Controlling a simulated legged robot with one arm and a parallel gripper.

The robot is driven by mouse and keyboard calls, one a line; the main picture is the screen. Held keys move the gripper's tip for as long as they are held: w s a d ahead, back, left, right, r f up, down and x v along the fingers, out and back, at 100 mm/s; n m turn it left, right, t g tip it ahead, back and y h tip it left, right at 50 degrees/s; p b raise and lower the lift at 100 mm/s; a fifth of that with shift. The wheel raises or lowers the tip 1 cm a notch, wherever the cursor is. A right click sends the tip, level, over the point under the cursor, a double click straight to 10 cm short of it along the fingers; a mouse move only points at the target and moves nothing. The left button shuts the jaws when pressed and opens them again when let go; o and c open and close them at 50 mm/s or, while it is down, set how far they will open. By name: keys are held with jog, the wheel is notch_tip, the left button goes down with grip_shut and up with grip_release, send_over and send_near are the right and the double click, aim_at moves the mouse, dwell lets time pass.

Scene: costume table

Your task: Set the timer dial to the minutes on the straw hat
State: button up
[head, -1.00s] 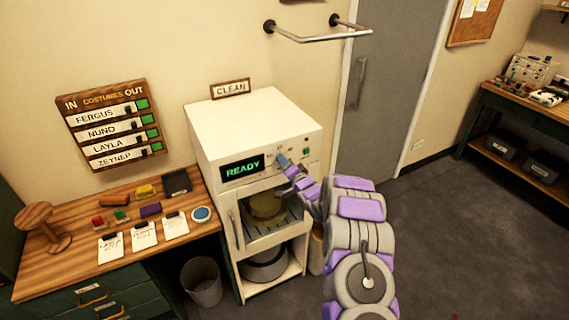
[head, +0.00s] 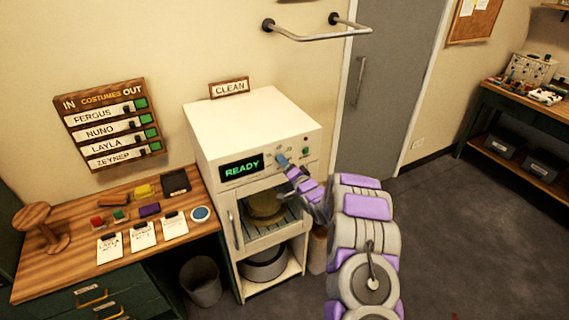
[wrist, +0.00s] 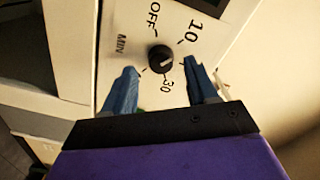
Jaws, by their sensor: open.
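The timer dial (wrist: 160,58) is a small black knob with a pale mark on a white panel. OFF, 10, 30 and MIN are printed around it; I cannot tell which its mark points to. My gripper (wrist: 157,67) is open, its two blue fingers on either side of the dial, with gaps visible. In the head view my gripper (head: 282,160) is at the front panel of the white cabinet (head: 245,125), hiding the dial. A straw-coloured hat (head: 262,205) sits on a slatted rack in the cabinet's chamber. No minutes are legible on it.
A display (head: 241,168) reads READY. A green button (head: 306,151) is right of the dial. A CLEAN sign (head: 229,88) stands on top. The wooden table (head: 70,210) at left holds cards, coloured blocks and a spool. A bin (head: 201,282) stands on the floor.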

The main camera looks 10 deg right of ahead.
jog(key=v, duration=1.5)
jog(key=shift+s+d, duration=0.2)
jog(key=shift+s, duration=0.15)
